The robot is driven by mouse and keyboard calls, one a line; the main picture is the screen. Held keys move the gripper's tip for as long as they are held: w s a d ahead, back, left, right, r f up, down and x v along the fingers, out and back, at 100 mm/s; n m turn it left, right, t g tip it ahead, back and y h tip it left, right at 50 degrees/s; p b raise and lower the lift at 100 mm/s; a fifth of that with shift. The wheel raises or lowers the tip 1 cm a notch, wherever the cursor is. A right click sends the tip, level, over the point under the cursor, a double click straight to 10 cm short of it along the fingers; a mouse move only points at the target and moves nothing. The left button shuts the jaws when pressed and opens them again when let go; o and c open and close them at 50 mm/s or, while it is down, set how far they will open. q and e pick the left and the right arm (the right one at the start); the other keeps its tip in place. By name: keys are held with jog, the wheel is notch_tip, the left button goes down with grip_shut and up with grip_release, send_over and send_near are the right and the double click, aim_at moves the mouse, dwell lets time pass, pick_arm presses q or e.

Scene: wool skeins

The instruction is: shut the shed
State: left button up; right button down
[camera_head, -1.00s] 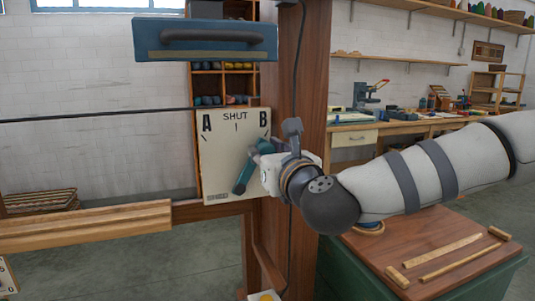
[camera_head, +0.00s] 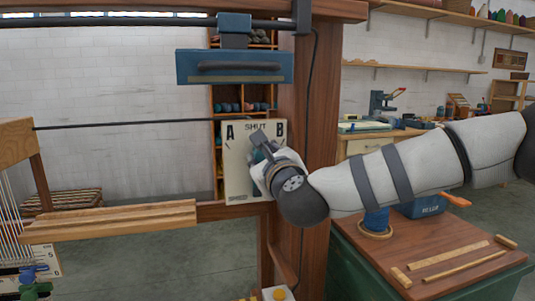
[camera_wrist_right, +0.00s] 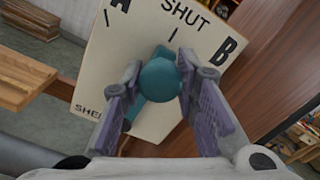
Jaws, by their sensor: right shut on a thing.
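A cream plate (camera_head: 238,185) marked A, SHUT and B hangs on the loom's wooden upright; it also shows in the right wrist view (camera_wrist_right: 100,75). A teal lever with a round knob (camera_wrist_right: 160,80) stands out from the plate. In the wrist view the knob sits between my two finger pads, below the SHUT tick and between A and B. My right gripper (camera_head: 262,150) is shut on the lever in front of the plate and hides most of it in the head view. The exact lever angle is hard to tell. My left gripper is out of view.
A blue box with a handle (camera_head: 235,67) hangs above the plate. A wooden beam (camera_head: 110,220) runs to the left. A green-sided bench (camera_head: 435,250) at right holds wooden sticks, a blue spool (camera_head: 376,220) and a blue box (camera_head: 422,207).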

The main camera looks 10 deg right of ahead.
jog(key=shift+a, duration=0.15)
jog(key=c, duration=1.2)
grip_release()
jog(key=s, duration=1.2)
jog(key=shift+d, duration=0.25)
